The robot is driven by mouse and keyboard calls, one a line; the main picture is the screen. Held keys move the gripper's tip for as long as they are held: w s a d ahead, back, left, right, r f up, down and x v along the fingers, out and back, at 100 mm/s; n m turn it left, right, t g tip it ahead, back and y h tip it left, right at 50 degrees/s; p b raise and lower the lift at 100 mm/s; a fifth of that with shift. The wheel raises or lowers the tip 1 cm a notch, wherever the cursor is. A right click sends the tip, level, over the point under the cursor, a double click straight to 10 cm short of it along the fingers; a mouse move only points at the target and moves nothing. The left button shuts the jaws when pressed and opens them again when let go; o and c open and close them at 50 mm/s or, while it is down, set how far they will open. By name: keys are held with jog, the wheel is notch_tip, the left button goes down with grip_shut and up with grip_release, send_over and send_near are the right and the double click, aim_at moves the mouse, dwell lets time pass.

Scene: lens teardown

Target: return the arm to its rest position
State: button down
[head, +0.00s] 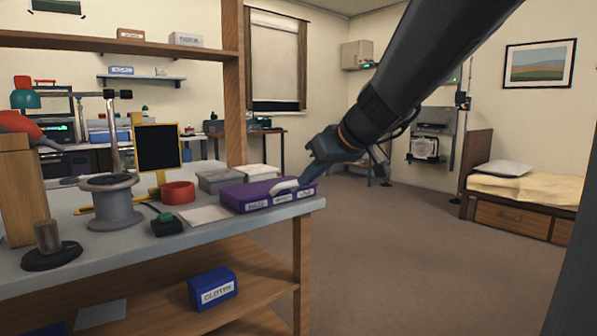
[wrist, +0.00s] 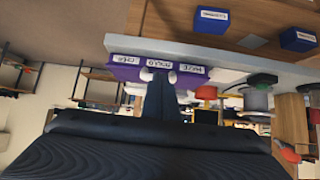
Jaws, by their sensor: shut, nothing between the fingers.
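My arm (head: 420,75) reaches in from the upper right, stretched out toward the workbench (head: 262,220). My gripper (head: 283,186) is over the right end of the bench, its pale tips in front of or just above a purple box (head: 248,197) with white labels. I cannot tell whether the tips touch the box. In the wrist view, which is upside down, my gripper (wrist: 158,76) has its fingers together with nothing between them. The purple box (wrist: 125,72) shows right behind the tips, with labels that seem to read HAZE, MOULD and CORE.
A blue box (head: 212,289) sits on the lower shelf. The floor (head: 400,240) right of the bench is clear, up to a bed (head: 530,190).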

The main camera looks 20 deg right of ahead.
jog(key=s+d+f, duration=0.1)
jog(key=s+f, duration=0.1)
jog(key=s, duration=0.2)
jog(key=s+a+f+n+g+y, duration=0.1)
jog(key=s+a+f+g, duration=0.2)
jog(key=s+a+f, duration=0.55)
jog(key=s+a+f+g, duration=0.25)
jog(key=a+f, duration=0.35)
jog(key=a, duration=0.7)
jog(key=s+a+f+n+g+h, duration=0.1)
jog(key=s+a+f+g+h, duration=0.1)
jog(key=s+a+f, duration=0.45)
jog(key=s+a+f+n+g+h, duration=0.15)
jog(key=s+f, duration=0.25)
jog(key=s, duration=0.6)
jog(key=d+r+m+p, duration=0.3)
jog(key=d+r+p, duration=0.7)
jog(key=r+p, duration=0.3)
jog(key=d+r+m+p, duration=0.4)
jog(key=d+r+p, duration=0.6)
jog(key=r+p, duration=0.4)
jog(key=p, duration=0.3)
jog(key=shift+w+d+r+g, duration=0.2)
jog(key=shift+d+g, duration=0.1)
jog(key=shift+g, duration=0.1)
jog(key=shift+h, duration=0.25)
